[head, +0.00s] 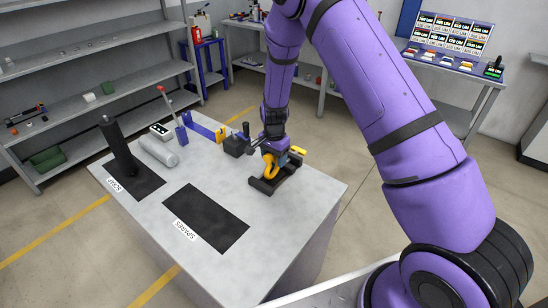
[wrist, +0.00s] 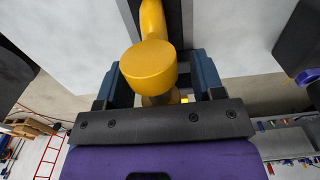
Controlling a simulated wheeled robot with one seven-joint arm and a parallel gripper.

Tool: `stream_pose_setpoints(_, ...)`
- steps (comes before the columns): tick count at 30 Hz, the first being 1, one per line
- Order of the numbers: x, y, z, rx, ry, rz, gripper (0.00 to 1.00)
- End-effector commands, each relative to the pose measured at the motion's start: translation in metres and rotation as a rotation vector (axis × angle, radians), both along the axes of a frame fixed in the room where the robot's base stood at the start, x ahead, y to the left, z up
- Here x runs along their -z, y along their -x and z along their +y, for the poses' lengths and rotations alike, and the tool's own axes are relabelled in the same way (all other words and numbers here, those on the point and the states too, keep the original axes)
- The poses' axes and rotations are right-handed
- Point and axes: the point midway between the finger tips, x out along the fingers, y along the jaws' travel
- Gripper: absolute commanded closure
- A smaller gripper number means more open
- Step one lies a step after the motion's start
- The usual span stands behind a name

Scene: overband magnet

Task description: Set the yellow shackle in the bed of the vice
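The yellow shackle (head: 269,167) is over the dark vice (head: 266,186) near the table's right side. My gripper (head: 277,154) points down from above and appears shut on the shackle. In the wrist view the shackle's round yellow end (wrist: 148,66) lies between the two blue-grey fingers (wrist: 150,82) and hides part of where they meet it. Its curved part runs up to the top edge of that view. I cannot tell whether the shackle's underside touches the vice bed.
A black mat marked spares (head: 207,218) lies empty at the table's front. A second mat (head: 137,186) carries a black upright post (head: 118,148). A grey cylinder (head: 158,151), a white box (head: 160,131) and a dark block (head: 236,145) stand farther back. Shelves (head: 70,105) line the left.

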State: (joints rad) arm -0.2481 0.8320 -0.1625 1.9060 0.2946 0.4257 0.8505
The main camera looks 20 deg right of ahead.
Motion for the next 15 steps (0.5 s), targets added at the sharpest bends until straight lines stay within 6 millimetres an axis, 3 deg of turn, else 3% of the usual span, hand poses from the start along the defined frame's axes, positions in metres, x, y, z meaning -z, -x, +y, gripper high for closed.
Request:
stream_pose_setpoints(8,-0.002,0.0,0.0,0.0,0.001,0.001,0.38)
stream_pose_setpoints(15,-0.034,-0.001,0.001,-0.002,0.001,-0.003,0.38)
